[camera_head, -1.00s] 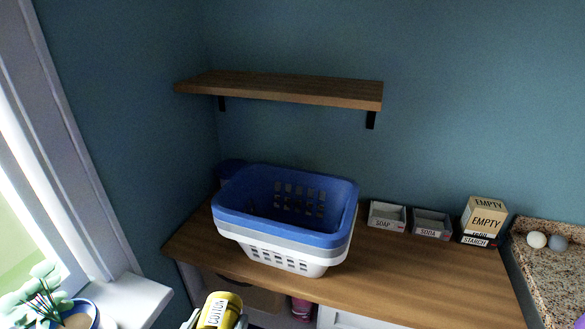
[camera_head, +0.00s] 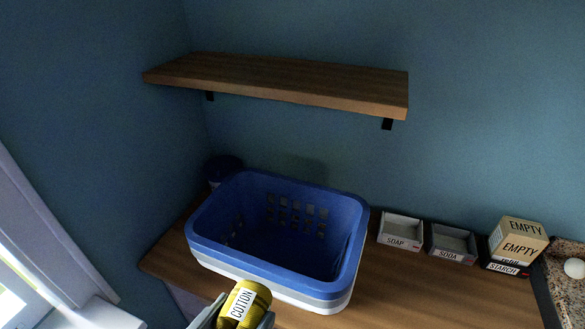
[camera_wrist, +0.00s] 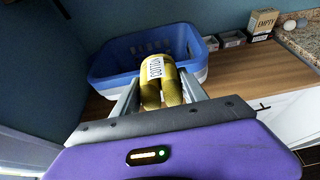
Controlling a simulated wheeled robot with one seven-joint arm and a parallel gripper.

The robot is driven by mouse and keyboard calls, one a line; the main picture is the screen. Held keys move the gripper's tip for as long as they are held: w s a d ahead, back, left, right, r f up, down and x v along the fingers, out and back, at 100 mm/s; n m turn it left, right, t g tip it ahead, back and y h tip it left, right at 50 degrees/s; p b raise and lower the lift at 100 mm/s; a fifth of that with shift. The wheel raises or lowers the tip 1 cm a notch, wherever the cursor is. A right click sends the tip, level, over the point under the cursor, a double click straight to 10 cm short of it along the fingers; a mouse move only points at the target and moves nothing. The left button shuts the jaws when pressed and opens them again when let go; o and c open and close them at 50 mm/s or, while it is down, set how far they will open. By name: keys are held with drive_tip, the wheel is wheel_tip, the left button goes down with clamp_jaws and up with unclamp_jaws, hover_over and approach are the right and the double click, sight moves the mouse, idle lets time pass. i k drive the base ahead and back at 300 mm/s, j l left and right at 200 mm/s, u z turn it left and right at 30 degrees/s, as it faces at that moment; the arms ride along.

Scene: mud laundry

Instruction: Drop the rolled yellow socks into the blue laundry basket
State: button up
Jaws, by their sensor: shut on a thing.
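The rolled yellow socks (camera_head: 246,301) carry a white band reading COTTON; they also show in the wrist view (camera_wrist: 158,82). My gripper (camera_head: 240,312) is shut on them, with a grey finger on each side in the wrist view (camera_wrist: 157,92). The blue laundry basket (camera_head: 205,245) sits on the wooden counter, stacked on grey and white baskets. Its inside looks empty where I can see it. In the head view the socks are in front of the basket's near rim, at the bottom of the picture. In the wrist view the basket (camera_wrist: 107,66) is beyond them.
A wooden shelf (camera_head: 280,82) hangs on the wall above the basket. SOAP (camera_head: 398,241) and SODA (camera_head: 449,253) trays and stacked boxes (camera_head: 517,245) stand to the right. A dark blue container (camera_head: 222,168) is behind the basket's left. Bare counter (camera_head: 420,290) lies right of the basket.

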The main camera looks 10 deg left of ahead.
sight(280, 257)
drive_tip(key=i, duration=0.85)
